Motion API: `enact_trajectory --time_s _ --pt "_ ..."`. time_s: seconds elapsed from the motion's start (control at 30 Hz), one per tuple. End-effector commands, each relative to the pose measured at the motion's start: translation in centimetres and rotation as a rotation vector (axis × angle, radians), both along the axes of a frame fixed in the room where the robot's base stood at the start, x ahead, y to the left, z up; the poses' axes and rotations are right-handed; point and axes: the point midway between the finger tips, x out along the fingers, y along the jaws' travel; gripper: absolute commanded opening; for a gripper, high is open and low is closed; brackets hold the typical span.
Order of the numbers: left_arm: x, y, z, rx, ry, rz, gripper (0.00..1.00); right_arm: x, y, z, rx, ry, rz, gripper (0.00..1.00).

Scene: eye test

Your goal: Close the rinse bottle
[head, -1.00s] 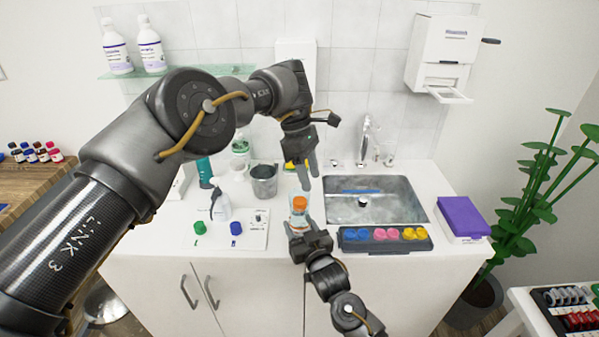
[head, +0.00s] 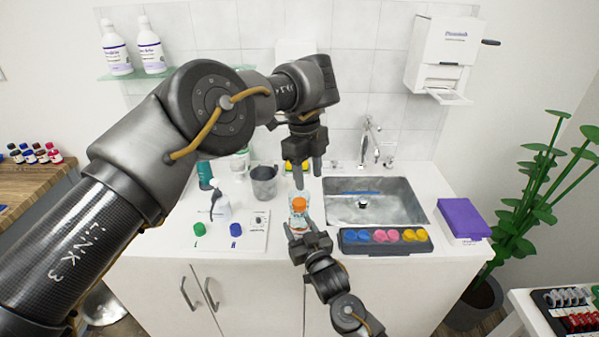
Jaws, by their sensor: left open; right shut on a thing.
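A small clear bottle (head: 297,223) with an orange cap (head: 299,204) on its top stands near the counter's front edge; I take it for the rinse bottle. My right gripper (head: 306,236) is shut on its lower part from the front. I cannot tell whether the cap is fully seated. My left gripper (head: 308,177) is open and empty, pointing down just above and behind the cap, apart from it. My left arm crosses the upper left of the view.
A sink (head: 390,206) and a tray of coloured pots (head: 385,239) lie to the right. A purple box (head: 462,217) stands far right.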

Motion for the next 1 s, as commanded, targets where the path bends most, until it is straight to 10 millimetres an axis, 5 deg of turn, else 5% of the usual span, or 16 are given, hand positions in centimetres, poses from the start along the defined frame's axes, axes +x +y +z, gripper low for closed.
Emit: enact_trajectory --time_s 0.6,1.0 --pt "0.4 2.0 -0.2 0.121 0.034 1.570 0.50 0.0 0.0 0.0 0.000 0.000 0.000 0.00" --pt "0.5 2.1 -0.2 0.119 0.046 1.896 0.50 0.0 0.0 0.0 0.000 0.000 0.000 0.00"
